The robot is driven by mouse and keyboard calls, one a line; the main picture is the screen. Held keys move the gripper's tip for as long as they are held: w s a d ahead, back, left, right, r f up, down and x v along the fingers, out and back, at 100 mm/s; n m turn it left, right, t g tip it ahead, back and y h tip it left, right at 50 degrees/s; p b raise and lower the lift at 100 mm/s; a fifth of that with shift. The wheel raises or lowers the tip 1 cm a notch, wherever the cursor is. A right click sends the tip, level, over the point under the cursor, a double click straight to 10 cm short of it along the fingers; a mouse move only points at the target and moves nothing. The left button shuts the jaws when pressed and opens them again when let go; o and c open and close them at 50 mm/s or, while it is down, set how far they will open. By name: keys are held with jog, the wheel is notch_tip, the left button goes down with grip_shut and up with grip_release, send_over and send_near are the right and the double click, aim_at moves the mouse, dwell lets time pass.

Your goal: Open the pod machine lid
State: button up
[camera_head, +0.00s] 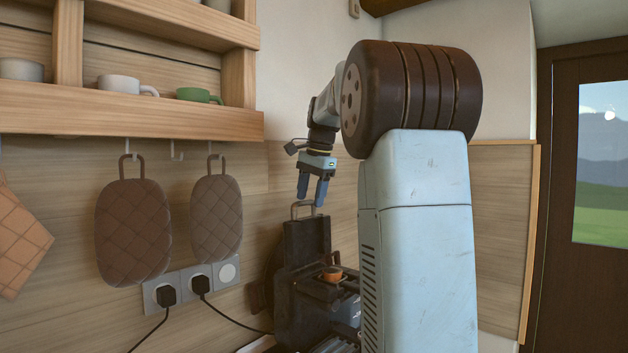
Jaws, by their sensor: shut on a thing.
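The dark pod machine (290,310) stands against the wooden wall, low in the middle of the view, partly hidden by my arm. Its dark lid (306,240) stands upright, with a light metal loop handle (294,211) at its top edge. An orange-brown round pod or cup (332,273) shows in the machine in front of the lid. My gripper (310,201), with blue fingers, points down at the top of the lid and is shut on the handle. The exact finger contact is small in this view.
Two dark quilted pot holders (133,232) hang left of the machine. Below them are sockets (195,284) with two plugs and a black cord running towards the machine. A wooden shelf (130,109) with cups is above. The wall right of the gripper is clear.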

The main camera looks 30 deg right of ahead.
jog(key=v, duration=1.3)
jog(key=shift+r, duration=0.25)
jog(key=shift+s, duration=0.15)
